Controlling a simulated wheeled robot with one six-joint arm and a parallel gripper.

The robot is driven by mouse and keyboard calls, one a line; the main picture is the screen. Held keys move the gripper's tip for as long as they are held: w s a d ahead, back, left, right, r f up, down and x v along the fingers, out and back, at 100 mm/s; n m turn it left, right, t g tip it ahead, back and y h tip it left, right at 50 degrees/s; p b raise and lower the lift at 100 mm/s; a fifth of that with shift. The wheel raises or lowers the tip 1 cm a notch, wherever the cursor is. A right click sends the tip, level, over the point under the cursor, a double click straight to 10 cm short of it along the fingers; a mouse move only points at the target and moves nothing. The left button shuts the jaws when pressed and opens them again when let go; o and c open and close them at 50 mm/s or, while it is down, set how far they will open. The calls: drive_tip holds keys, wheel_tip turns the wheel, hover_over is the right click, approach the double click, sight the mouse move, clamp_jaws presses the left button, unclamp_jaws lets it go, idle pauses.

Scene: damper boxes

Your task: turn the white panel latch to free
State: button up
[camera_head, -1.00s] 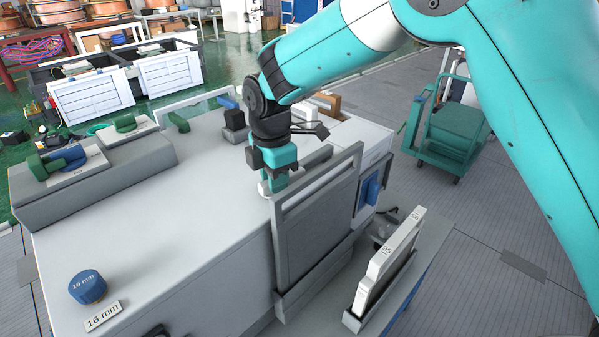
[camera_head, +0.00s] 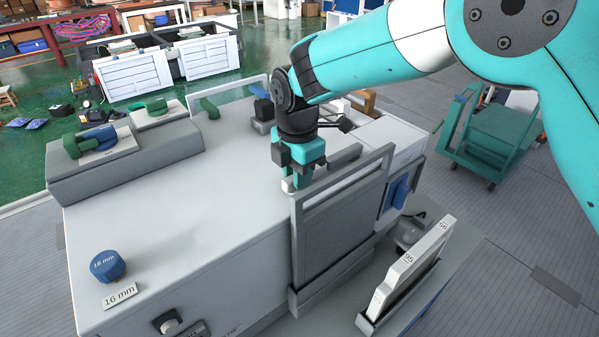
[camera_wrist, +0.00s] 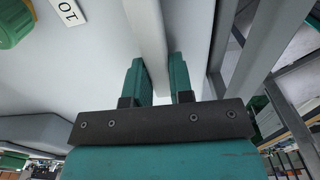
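My gripper (camera_head: 297,180) points down over the top of the grey box (camera_head: 190,220), just behind the upright grey panel (camera_head: 340,220) at its front edge. A small white piece (camera_head: 288,186) shows at the fingertips; it may be the white panel latch, but it is mostly hidden. In the wrist view my gripper's two teal fingers (camera_wrist: 159,78) stand apart. A pale narrow bar (camera_wrist: 148,30) runs down between them. I cannot tell whether the fingers touch it.
A blue knob (camera_head: 108,265) with a "16 mm" label (camera_head: 120,296) is on the box's near left. Green and blue handles (camera_head: 95,141) sit on the raised back block. A white numbered panel (camera_head: 412,262) stands in a rack at right. The box top's middle is clear.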

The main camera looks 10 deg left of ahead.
drive_tip(key=o, duration=0.4)
drive_tip(key=shift+o, duration=0.2)
drive_tip(key=shift+r, duration=0.1)
wheel_tip(320, 180, up, 17)
drive_tip(key=b, duration=0.3)
drive_tip(key=shift+r+b, duration=0.2)
drive_tip(key=shift+b, duration=0.2)
drive_tip(key=s+d+f+m+b, duration=0.25)
drive_tip(key=d+m, duration=0.35)
drive_tip(key=d, duration=0.3)
drive_tip(key=s+d+f+m+y+b, duration=0.1)
drive_tip(key=s+d+f+m, duration=0.4)
drive_tip(key=s, duration=0.5)
drive_tip(key=s+d+f+m+y+b, duration=0.1)
drive_tip(key=s+d+f+m+y, duration=0.2)
drive_tip(key=s+d+f+m, duration=0.2)
drive_tip(key=s+d+m, duration=0.3)
drive_tip(key=s+m, duration=0.1)
drive_tip(key=s, duration=0.2)
drive_tip(key=shift+d+f+b, duration=0.2)
drive_tip(key=shift+f+b, duration=0.1)
drive_tip(key=shift+f, duration=0.1)
